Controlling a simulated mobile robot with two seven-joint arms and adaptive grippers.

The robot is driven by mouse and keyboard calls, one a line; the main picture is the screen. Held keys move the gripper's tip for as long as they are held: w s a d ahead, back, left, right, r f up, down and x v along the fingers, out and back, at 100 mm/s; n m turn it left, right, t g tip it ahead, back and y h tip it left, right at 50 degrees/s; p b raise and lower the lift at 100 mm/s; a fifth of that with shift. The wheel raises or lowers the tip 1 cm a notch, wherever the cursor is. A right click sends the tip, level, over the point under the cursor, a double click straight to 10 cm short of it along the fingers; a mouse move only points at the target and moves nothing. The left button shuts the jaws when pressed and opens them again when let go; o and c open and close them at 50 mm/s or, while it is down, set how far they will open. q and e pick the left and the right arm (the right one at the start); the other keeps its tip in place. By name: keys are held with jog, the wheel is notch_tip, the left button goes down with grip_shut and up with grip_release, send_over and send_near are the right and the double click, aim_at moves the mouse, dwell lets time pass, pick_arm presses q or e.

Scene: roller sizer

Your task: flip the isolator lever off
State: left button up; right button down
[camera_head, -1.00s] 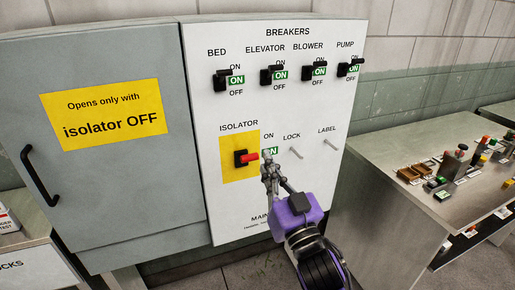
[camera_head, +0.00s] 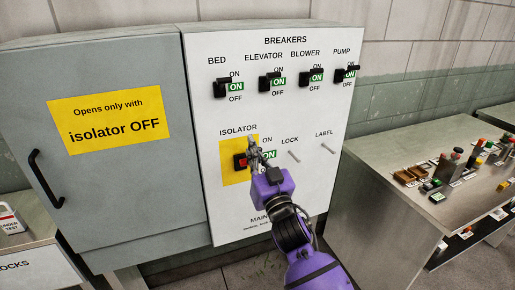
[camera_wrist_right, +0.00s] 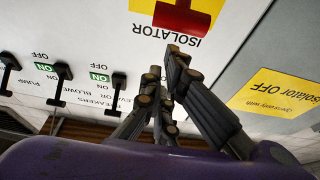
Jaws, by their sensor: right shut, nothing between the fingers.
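The isolator is a red lever on a black base (camera_head: 239,161) on a yellow plate (camera_head: 229,176), low on the white breaker panel. A green ON tag (camera_head: 269,154) shows beside it. My right gripper (camera_head: 254,146) is shut and empty, in front of the plate at the lever's right and partly covering the lever. In the right wrist view the red lever (camera_wrist_right: 183,18) is at the top, just beyond my fingertips (camera_wrist_right: 170,60); I cannot tell whether they touch it. My left gripper is not in view.
Several black breaker levers (camera_head: 265,84) sit along the panel's top, with green ON tags. LOCK (camera_head: 293,155) and LABEL (camera_head: 327,148) pegs stick out right of the isolator. A grey cabinet door (camera_head: 110,190) is at left, a bench with controls (camera_head: 400,200) at right.

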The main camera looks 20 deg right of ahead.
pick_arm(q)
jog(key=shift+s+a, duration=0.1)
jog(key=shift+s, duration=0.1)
pick_arm(e)
jog(key=shift+s+f, duration=0.1)
jog(key=shift+f, duration=0.5)
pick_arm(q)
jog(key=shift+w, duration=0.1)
